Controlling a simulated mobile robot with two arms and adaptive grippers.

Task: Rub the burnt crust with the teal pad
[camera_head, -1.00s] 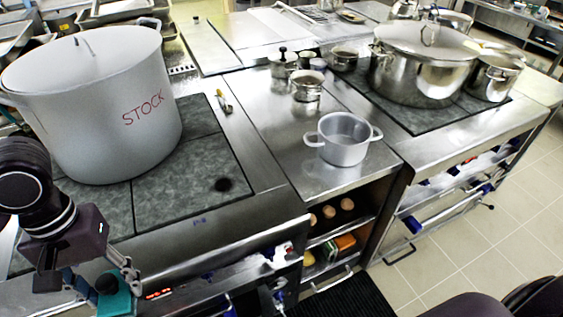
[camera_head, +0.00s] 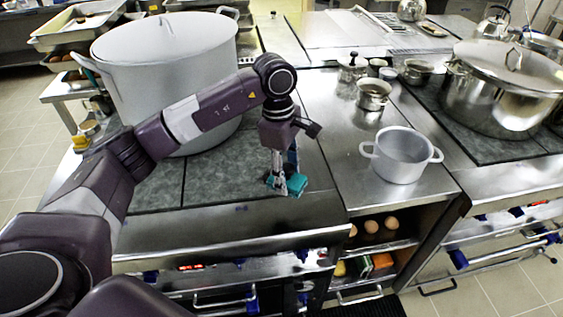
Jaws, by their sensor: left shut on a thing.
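My left gripper (camera_head: 282,181) is shut on the teal pad (camera_head: 297,184) and points down over the front right part of the grey stone-look cooktop (camera_head: 222,180). The pad is at or just above the cooktop surface; I cannot tell for sure whether it touches. The dark burnt crust is not visible now; the pad and gripper cover the area where it lay. My right gripper is not in view.
A large grey stockpot (camera_head: 160,75) stands on the cooktop behind my left arm. A small two-handled pot (camera_head: 402,157) stands on the steel counter to the right. Eggs (camera_head: 371,227) sit on the shelf below. A big lidded pot (camera_head: 500,95) is far right.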

